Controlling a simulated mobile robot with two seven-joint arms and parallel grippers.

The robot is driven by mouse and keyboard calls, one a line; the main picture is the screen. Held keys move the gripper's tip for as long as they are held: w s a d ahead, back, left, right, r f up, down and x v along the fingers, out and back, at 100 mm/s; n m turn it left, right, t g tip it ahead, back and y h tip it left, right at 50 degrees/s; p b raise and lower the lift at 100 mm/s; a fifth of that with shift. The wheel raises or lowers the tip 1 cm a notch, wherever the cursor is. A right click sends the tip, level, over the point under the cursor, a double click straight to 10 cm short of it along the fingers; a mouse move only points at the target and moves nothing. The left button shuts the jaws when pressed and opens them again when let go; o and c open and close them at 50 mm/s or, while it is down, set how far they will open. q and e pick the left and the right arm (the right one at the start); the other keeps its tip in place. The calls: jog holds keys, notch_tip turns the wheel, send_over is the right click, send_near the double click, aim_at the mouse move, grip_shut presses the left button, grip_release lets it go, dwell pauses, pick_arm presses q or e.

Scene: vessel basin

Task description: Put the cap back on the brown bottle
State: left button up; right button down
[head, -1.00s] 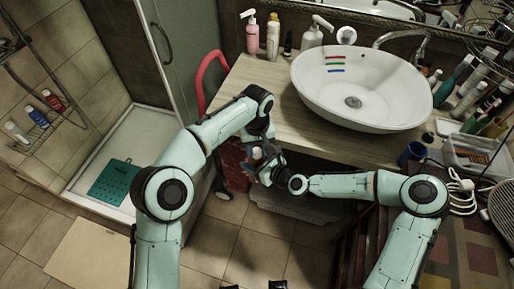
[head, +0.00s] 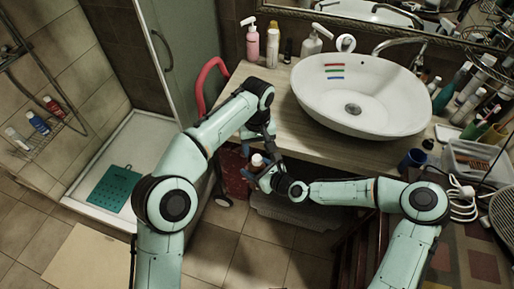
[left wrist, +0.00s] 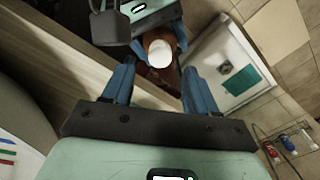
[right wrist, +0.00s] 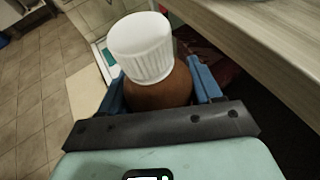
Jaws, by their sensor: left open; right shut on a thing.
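The brown bottle (right wrist: 158,92) is held in my right gripper (right wrist: 160,82), whose blue fingers are shut on either side of its body. The white ribbed cap (right wrist: 142,48) sits on top of the bottle, with no clear gap between them. In the head view the cap (head: 257,159) shows as a small white spot in front of the counter. My left gripper (left wrist: 159,72) is open and empty, its fingers apart near the cap. The cap also shows between and beyond those fingers in the left wrist view (left wrist: 159,54). The bottle's lower part is hidden by my right gripper.
The wooden counter (head: 262,92) with the white basin (head: 350,115) lies just beyond the grippers. Soap bottles stand at its back, and toiletries crowd its right side. A red-handled trolley (head: 207,80) stands left of the counter. The tiled floor (head: 215,245) below is mostly clear.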

aim_at(257, 158)
pick_arm(q)
jog(key=shift+c, duration=0.4)
jog(key=shift+r+n, duration=1.6)
jog(key=shift+r, duration=0.15)
jog(key=shift+f, duration=4.05)
grip_shut()
jog(key=shift+m, duration=1.6)
